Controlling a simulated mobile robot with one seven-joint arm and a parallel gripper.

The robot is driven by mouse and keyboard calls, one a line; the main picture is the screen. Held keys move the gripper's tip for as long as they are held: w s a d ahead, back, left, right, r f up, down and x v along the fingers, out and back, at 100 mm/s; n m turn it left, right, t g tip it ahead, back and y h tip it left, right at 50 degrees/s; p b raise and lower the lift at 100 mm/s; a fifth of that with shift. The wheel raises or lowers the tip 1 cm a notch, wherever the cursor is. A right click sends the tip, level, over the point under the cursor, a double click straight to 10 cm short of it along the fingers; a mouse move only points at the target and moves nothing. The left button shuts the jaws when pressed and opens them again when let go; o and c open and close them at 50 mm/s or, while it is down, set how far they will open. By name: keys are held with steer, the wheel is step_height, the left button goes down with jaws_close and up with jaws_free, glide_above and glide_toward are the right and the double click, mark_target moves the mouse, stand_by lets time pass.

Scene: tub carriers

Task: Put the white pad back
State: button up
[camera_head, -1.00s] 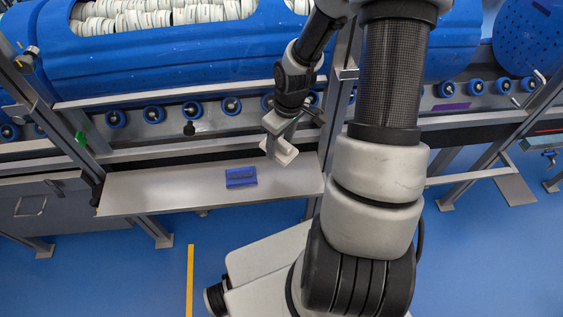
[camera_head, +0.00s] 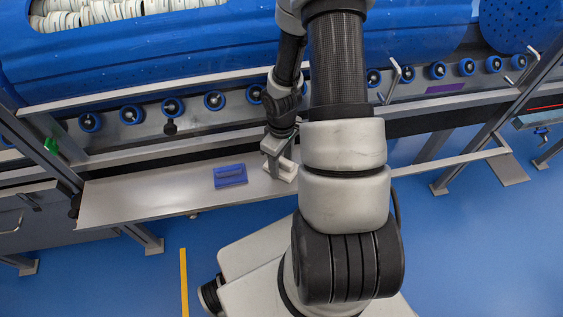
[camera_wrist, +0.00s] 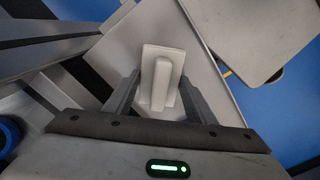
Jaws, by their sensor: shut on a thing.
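The white pad (camera_wrist: 149,56) is a pale plate with a raised ridge along its middle. In the wrist view it lies between the two fingers of my gripper (camera_wrist: 160,88), which is shut on it. In the head view the white pad (camera_head: 285,173) shows under my gripper (camera_head: 278,148), over the right part of a grey shelf (camera_head: 130,195). I cannot tell whether it touches the shelf. A blue pad (camera_head: 230,175) with a similar ridge lies on the shelf to the left of the white pad.
A long blue tub (camera_head: 200,55) holding many white pieces stands behind, above a row of blue rollers (camera_head: 172,107). Metal frame posts (camera_head: 45,150) flank the shelf. The shelf's left part is bare. A yellow line (camera_head: 184,280) marks the blue floor.

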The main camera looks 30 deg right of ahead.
mark_target(282, 159)
steer(key=shift+f, duration=0.1)
steer(key=o, duration=1)
step_height(282, 159, up, 12)
steer(key=p, duration=0.3)
